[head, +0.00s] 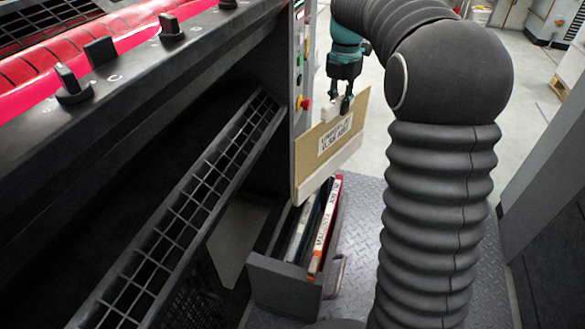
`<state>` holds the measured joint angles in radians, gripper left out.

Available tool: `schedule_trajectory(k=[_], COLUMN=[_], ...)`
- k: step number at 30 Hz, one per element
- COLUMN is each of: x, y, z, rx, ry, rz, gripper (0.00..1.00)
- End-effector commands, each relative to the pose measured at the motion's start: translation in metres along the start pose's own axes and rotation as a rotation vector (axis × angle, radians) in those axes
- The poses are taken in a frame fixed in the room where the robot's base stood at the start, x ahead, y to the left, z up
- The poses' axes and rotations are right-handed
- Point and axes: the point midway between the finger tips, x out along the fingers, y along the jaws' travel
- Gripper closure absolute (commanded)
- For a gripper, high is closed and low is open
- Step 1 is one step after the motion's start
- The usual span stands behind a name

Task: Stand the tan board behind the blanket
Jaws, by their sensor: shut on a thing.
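The tan board (312,160) hangs upright from my gripper (338,108), with a white printed label on its face and a pale strip along its lower edge. My gripper is shut on a white piece at the board's top edge. The board is above and behind an open dark bin (283,283). The bin holds a few upright flat pieces. One has a red edge and a white label (323,226) reading roughly "MAGENTA"; beside it are dark and grey pieces (301,232). I cannot tell which piece is the blanket.
The press (150,95) with black knobs and a pink roller (75,48) fills the left. A black grid tray (185,205) slopes below it. A control panel with a red button (303,103) stands close left of the board. Treadplate floor (362,225) lies right of the bin.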

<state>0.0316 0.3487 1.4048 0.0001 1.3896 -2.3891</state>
Motion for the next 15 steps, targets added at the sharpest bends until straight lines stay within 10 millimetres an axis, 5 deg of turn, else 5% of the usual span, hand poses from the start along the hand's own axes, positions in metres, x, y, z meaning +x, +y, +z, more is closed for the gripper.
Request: schedule_trajectory(k=[1, 6, 15], x=[0.005, 0.020, 0.034], y=[0.014, 0.041, 0.064], z=[-0.024, -0.080, -0.143], rx=[-0.067, -0.225, -0.399], ry=[0.001, 0.000, -0.001], rz=[-0.001, -0.001, 0.000], gripper=[1.00, 1.00, 1.00])
